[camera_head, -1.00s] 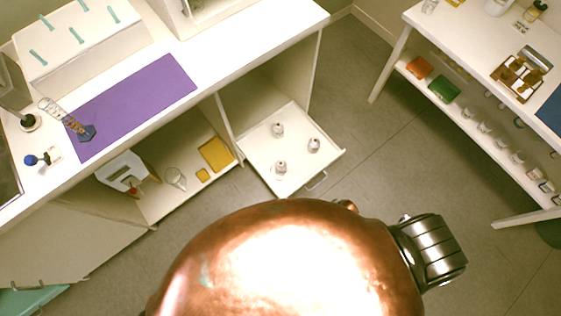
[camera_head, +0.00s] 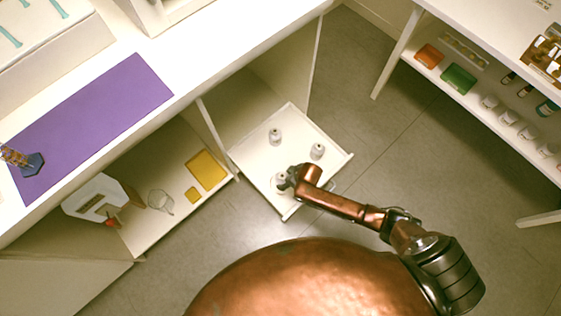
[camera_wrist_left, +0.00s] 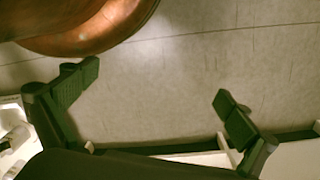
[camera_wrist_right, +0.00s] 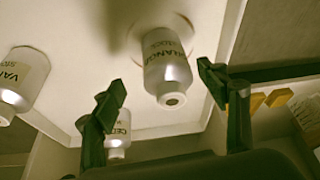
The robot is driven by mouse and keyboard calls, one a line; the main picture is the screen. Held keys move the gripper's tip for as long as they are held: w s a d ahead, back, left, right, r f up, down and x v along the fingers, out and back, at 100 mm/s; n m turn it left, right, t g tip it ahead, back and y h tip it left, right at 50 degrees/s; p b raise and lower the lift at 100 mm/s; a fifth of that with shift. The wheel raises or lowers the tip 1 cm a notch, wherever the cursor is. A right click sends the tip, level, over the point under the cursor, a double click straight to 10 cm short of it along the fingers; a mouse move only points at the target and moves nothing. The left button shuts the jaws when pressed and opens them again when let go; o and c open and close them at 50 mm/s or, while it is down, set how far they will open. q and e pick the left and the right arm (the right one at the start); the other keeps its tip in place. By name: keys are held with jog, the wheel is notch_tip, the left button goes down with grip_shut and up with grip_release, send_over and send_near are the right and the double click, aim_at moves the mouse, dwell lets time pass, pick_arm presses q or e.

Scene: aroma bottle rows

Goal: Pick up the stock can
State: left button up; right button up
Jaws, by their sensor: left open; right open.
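Three small silver-grey stock cans stand in the pulled-out white drawer (camera_head: 258,178): one at the back (camera_head: 275,136), one at the right (camera_head: 317,151), and one at the front (camera_head: 281,187), partly covered by my right gripper (camera_head: 285,179). A "VAN..." can (camera_wrist_right: 22,82) is at the left and a "CED..." can (camera_wrist_right: 118,138) is partly behind a finger. My left gripper (camera_wrist_left: 155,86) is open and empty above the floor.
The drawer sits below a white counter with a purple mat (camera_head: 85,125). A shelf left of it holds a glass beaker (camera_head: 160,201) and yellow pieces (camera_head: 206,169). A second table with a stocked shelf (camera_head: 455,85) stands right, with clear floor between.

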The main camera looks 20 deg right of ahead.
jog(key=shift+w+a+f+b, duration=0.15)
jog(key=shift+f+b, duration=0.15)
jog(key=shift+f, duration=0.2)
jog(key=shift+a+f+b, duration=0.3)
jog(key=shift+f+b, duration=0.3)
jog(key=shift+f, duration=0.15)
jog(key=b+x, duration=0.2)
jog(key=x, duration=0.1)
jog(key=shift+a, duration=0.15)
jog(key=shift+w, duration=0.15)
pick_arm(q)
jog(key=w+d+f+t+h, duration=0.1)
jog(key=w+d+f+t, duration=0.1)
jog(key=w+d, duration=0.2)
jog(key=shift+w+d, duration=0.15)
jog(key=shift+w, duration=0.55)
pick_arm(e)
jog(key=c, duration=1.6)
jog(key=shift+c, duration=0.2)
pick_arm(q)
jog(key=shift+s+r, duration=0.1)
jog(key=shift+r, duration=0.05)
pick_arm(e)
jog(key=shift+r, duration=0.2)
